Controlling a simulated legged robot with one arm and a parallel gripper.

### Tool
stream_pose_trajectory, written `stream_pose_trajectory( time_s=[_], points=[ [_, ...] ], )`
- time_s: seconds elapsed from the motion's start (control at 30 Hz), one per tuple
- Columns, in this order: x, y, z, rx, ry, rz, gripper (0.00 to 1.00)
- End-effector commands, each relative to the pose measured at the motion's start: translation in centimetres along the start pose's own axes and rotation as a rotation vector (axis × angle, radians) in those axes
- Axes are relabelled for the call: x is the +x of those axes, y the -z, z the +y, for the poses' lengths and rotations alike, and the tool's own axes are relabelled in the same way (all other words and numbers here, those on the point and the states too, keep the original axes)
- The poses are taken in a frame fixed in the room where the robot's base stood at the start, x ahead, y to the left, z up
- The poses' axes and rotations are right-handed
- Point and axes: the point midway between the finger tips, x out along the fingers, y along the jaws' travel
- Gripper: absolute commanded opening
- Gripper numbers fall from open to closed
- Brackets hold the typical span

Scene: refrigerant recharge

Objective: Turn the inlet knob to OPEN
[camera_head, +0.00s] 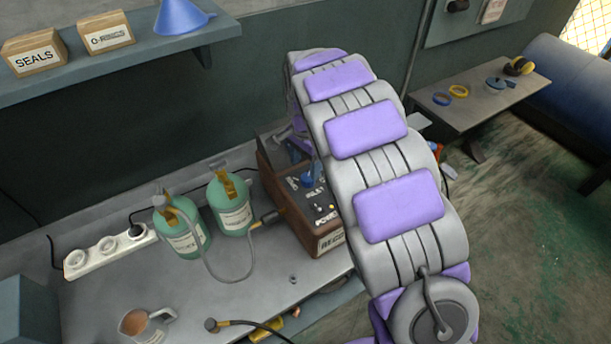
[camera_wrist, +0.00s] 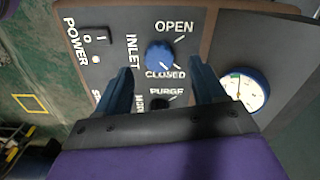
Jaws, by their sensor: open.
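The inlet knob (camera_wrist: 159,54) is a round blue knob on the dark panel (camera_wrist: 215,22) of the recharge machine. In the wrist view, OPEN is printed on its upper right side and CLOSED below it. I cannot tell which mark the knob points at. My gripper (camera_wrist: 160,66) is open, with one dark blue finger on each side of the knob's lower part in the picture. I cannot tell whether the fingers touch it. In the head view, the knob (camera_head: 308,181) shows blue on the brown machine (camera_head: 328,243), and my arm hides part of the machine.
A PURGE control (camera_wrist: 160,103) sits just below the knob, partly hidden by my gripper. A gauge (camera_wrist: 243,92) is right of it and a POWER switch (camera_wrist: 95,39) left. Two green bottles (camera_head: 181,232) with a hose and a mug (camera_head: 146,325) stand on the bench.

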Motion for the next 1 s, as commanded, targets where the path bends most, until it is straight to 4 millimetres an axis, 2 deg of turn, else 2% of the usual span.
stream_pose_trajectory(
  time_s=[0.03,0.1,0.3,0.7,1.0],
  points=[
    [1.2,0.0,0.1,0.000,-0.002,-0.002,0.69],
    [2.2,0.1,0.0,-0.001,0.002,0.000,0.69],
    [4.2,0.1,0.1,-0.001,0.003,-0.001,0.69],
    [4.8,0.0,-0.1,-0.001,0.004,0.002,0.69],
    [4.8,0.1,0.0,-0.001,0.004,0.001,0.41]
  ],
)
